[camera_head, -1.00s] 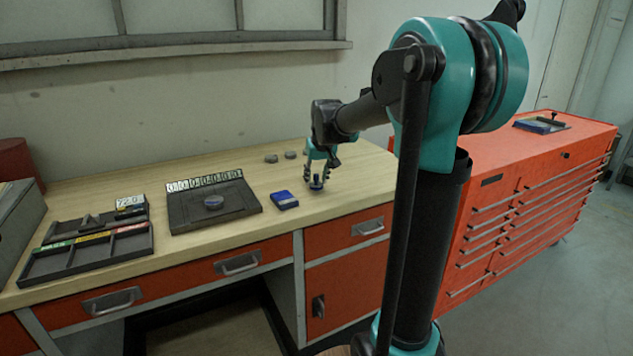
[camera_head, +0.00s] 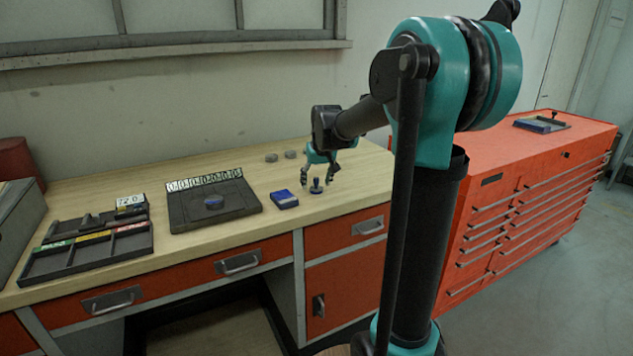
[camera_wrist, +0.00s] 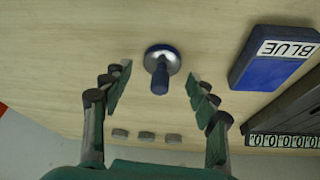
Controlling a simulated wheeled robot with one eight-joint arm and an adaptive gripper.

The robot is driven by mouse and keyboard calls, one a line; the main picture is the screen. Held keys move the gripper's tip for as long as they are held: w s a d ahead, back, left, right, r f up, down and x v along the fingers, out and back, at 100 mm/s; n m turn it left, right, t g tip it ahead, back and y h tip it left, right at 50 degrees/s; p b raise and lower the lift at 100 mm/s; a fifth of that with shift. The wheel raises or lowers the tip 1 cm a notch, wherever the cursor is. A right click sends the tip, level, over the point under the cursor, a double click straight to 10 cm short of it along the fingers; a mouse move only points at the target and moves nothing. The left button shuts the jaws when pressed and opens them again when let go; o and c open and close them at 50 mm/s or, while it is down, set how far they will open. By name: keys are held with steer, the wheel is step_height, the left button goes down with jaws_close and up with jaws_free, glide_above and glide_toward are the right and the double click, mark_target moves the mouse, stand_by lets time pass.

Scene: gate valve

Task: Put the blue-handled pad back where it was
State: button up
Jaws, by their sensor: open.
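The blue-handled pad (camera_head: 316,187) stands upright on the wooden bench top, a round metal base with a blue knob. In the wrist view the pad (camera_wrist: 161,66) lies between and just beyond my fingertips, with clear gaps on both sides. My gripper (camera_head: 317,182) is open and empty, its fingers spread to either side of the pad in the head view; it also shows in the wrist view (camera_wrist: 154,82). A blue block with a white label reading BLUE (camera_wrist: 277,56) sits beside the pad; in the head view this blue block (camera_head: 284,199) is left of it.
A dark plate with a row of number tiles (camera_head: 243,211) lies left of the blue block. Compartment trays (camera_head: 70,267) are farther left. A red cabinet (camera_head: 560,160) at right carries a tray (camera_head: 558,124).

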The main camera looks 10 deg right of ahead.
steer(key=a+v, duration=0.1)
steer(key=v, duration=1.1)
steer(key=shift+m, duration=0.3)
steer(key=s+d+f, duration=0.1)
steer(key=s+f, duration=0.2)
steer(key=f, duration=0.1)
steer(key=s+d+f, duration=0.1)
steer(key=s+f, duration=0.2)
steer(key=f, duration=0.1)
steer(key=s+d+f, duration=0.1)
steer(key=s+f, duration=0.2)
steer(key=f, duration=0.2)
steer(key=shift+s, duration=0.4)
steer(key=s+d+f, duration=0.1)
steer(key=s+f, duration=1.3)
steer(key=s, duration=0.1)
steer(key=shift+s+d+f+m+h, duration=0.2)
steer(key=shift+s+d+m+h, duration=0.1)
steer(key=shift+s+m, duration=0.1)
